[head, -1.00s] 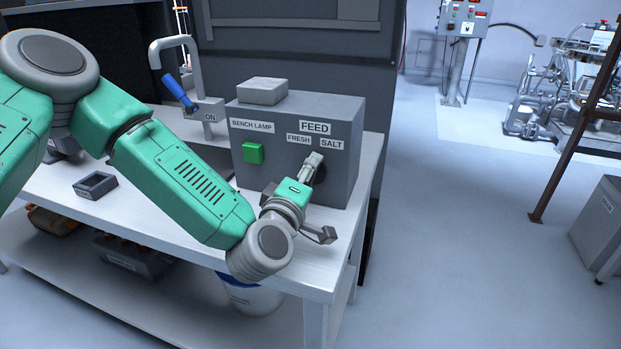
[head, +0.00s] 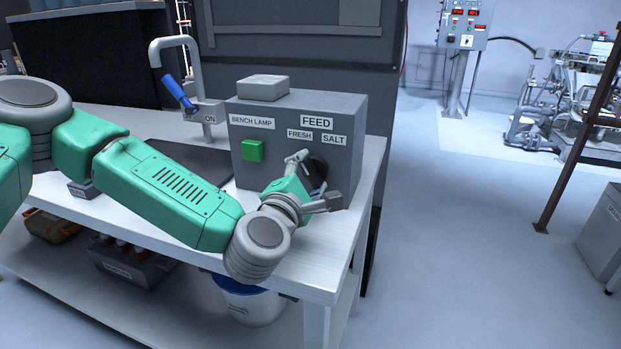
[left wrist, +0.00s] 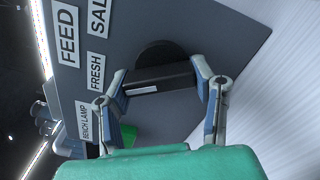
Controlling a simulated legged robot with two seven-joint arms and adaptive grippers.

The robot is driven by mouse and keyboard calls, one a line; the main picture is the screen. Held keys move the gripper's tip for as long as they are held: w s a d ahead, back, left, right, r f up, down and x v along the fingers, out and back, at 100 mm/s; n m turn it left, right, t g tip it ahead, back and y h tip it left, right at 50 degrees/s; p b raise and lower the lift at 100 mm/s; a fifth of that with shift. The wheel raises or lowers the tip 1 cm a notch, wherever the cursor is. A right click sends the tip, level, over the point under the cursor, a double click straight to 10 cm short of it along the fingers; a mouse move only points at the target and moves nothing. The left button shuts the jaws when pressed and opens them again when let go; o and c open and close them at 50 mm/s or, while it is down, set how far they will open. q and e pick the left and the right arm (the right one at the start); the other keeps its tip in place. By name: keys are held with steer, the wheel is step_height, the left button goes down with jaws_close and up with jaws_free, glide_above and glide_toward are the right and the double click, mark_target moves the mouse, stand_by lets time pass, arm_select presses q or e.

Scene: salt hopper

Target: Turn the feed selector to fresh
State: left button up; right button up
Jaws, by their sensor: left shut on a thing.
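The feed selector (head: 316,170) is a dark round knob on the front of the grey control box (head: 350,110), below the FRESH label (head: 300,134) and SALT label (head: 334,140). My left gripper (head: 313,178) is at it, one finger above left and one below right. In the left wrist view, my left gripper (left wrist: 163,84) has its fingers shut on the two ends of the selector's dark bar (left wrist: 165,76). A short white mark shows on the bar. I cannot tell exactly which label it points to. My right gripper is not in view.
A green bench lamp button (head: 253,151) sits left of the selector. A grey block (head: 263,87) lies on the box. A pipe with a blue lever (head: 178,92) stands behind left. The white bench (head: 315,268) ends just right of the box, with open floor beyond.

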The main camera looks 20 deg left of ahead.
arm_select(q)
steer(key=shift+s+f+n, duration=0.15)
steer(key=shift+f+n, duration=0.35)
steer(key=o, duration=1.2)
steer(key=shift+c, duration=0.2)
steer(key=shift+r, duration=0.15)
steer(key=shift+a, duration=0.1)
steer(key=shift+s, duration=0.2)
steer(key=s, duration=0.6)
steer(key=shift+a, duration=0.1)
steer(key=shift+s, duration=0.45)
